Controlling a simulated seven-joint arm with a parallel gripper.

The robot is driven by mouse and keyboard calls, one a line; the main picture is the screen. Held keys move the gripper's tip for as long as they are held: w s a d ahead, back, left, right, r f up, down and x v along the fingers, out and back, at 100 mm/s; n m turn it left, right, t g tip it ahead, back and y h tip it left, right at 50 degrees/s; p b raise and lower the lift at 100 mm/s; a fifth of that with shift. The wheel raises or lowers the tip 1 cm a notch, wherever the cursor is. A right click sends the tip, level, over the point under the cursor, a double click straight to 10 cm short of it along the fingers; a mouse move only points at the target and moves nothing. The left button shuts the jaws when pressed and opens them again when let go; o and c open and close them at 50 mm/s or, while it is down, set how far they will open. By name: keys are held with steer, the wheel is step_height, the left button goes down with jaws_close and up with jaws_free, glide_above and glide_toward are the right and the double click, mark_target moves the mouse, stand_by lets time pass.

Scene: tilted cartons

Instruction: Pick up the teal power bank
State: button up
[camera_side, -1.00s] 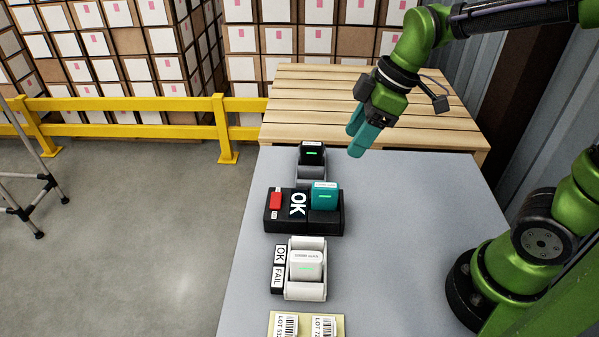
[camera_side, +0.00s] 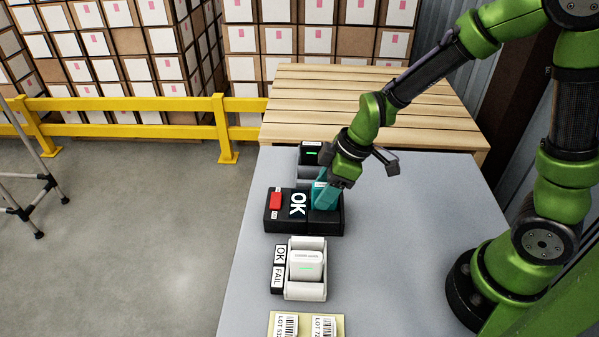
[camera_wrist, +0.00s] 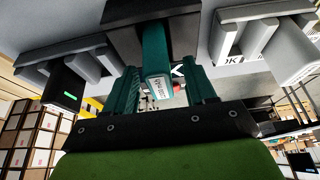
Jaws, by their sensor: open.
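The fingers are open, one on each side. I cannot tell whether either touches it.
A black power bank (camera_side: 310,153) stands in a grey holder just behind. A white power bank (camera_side: 306,265) sits in a white holder (camera_side: 305,292) in front. A red item (camera_side: 276,200) is on the tray's left. The table's right side is clear.

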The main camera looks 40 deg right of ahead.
steer(key=shift+x, duration=0.95)
steer(key=shift+r, duration=0.1)
steer(key=shift+c, duration=0.3)
